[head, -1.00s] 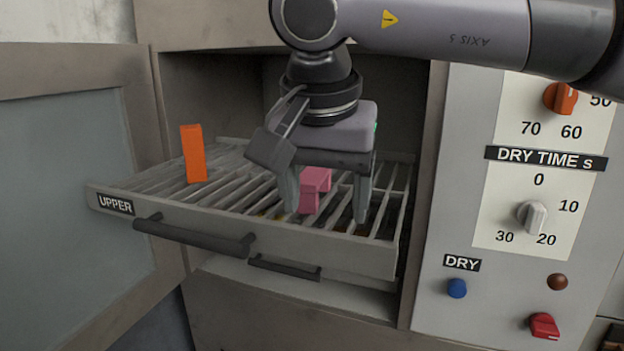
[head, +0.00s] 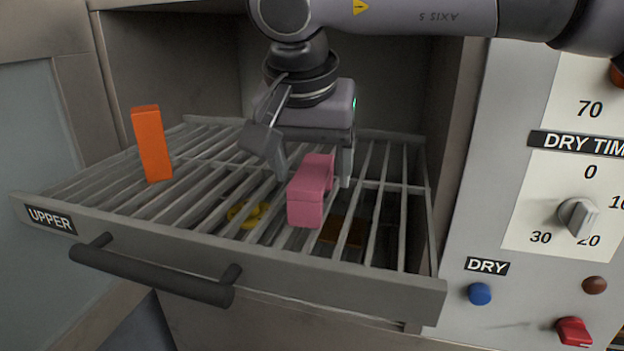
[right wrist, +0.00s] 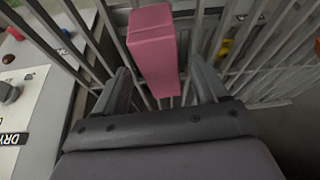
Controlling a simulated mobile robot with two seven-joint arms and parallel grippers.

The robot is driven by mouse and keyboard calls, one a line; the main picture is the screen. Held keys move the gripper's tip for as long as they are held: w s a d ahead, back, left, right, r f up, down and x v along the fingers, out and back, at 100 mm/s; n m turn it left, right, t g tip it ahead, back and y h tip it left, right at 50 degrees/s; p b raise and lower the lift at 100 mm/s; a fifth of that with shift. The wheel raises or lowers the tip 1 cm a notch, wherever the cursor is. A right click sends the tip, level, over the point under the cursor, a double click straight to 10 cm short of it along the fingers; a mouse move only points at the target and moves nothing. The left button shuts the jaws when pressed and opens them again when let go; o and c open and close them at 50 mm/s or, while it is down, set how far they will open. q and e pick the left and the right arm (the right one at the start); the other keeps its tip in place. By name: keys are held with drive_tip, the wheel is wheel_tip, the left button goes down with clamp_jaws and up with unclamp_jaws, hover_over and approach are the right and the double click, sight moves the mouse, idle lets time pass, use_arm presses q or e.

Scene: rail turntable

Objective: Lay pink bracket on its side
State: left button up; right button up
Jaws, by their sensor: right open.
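The pink bracket (head: 306,206) is on the slatted rack of the pulled-out UPPER drawer (head: 330,282), right of its middle. It looks stretched out along the slats, its near end facing the head camera. My right gripper (head: 315,168) is open, pointing down behind the bracket, with a finger to either side of its far part. In the right wrist view the bracket (right wrist: 155,52) extends out from between the open fingers (right wrist: 160,82), with a gap visible on both sides. Whether a finger touches it I cannot tell. My left gripper is not in view.
An orange block (head: 152,145) stands upright on the rack's left. A yellow thing (head: 247,212) and a brownish one (head: 342,232) show below the slats. A control panel (head: 535,250) is at the right. The rack between the orange block and bracket is clear.

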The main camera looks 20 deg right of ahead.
drive_tip(key=shift+x, duration=1.5)
drive_tip(key=shift+r, duration=0.1)
drive_tip(key=c, duration=1.3)
drive_tip(key=shift+o, duration=0.2)
